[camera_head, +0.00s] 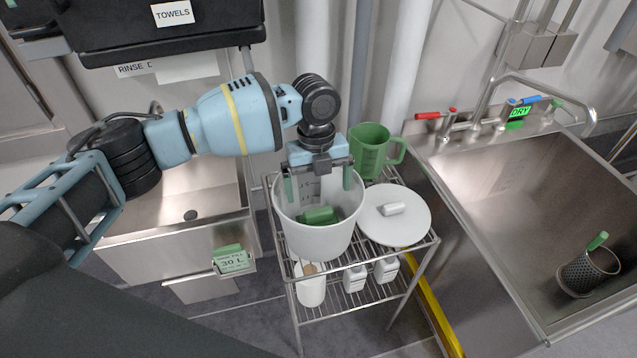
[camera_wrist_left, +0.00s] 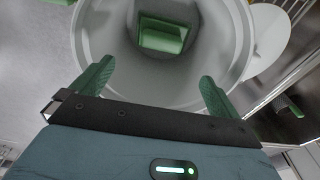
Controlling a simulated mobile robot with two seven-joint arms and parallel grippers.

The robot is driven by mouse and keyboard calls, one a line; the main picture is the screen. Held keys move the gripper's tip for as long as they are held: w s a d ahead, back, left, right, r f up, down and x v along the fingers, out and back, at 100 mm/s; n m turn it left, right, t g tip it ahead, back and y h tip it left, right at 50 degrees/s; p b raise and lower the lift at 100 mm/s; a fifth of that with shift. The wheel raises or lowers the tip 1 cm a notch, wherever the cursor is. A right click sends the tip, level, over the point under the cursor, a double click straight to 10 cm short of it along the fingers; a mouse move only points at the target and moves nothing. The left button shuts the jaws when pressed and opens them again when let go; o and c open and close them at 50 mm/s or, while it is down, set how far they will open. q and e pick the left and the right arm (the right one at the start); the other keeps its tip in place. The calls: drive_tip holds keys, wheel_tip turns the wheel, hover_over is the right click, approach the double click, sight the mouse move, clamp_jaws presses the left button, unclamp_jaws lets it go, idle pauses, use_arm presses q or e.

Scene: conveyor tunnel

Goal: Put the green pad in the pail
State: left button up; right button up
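The green pad (camera_head: 319,216) lies inside the white pail (camera_head: 318,242), low down in it. The pail stands on the top shelf of a wire rack. In the left wrist view the pad (camera_wrist_left: 162,36) shows within the pail's round rim (camera_wrist_left: 85,40). My left gripper (camera_head: 318,187) points down over the pail's mouth with its green fingers spread wide. My right gripper is not in view.
A white lid (camera_head: 410,222) with a handle lies right of the pail on the wire rack (camera_head: 428,245). A green jug (camera_head: 370,148) stands behind. White bottles (camera_head: 355,278) are on the lower shelf. Steel sinks flank the rack; the right one (camera_head: 500,220) holds a mesh cup (camera_head: 588,272).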

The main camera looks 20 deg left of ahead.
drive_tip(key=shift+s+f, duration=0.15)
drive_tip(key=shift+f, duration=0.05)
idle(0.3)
use_arm(q)
wheel_tip(320, 180, up, 7)
drive_tip(key=p, duration=0.2)
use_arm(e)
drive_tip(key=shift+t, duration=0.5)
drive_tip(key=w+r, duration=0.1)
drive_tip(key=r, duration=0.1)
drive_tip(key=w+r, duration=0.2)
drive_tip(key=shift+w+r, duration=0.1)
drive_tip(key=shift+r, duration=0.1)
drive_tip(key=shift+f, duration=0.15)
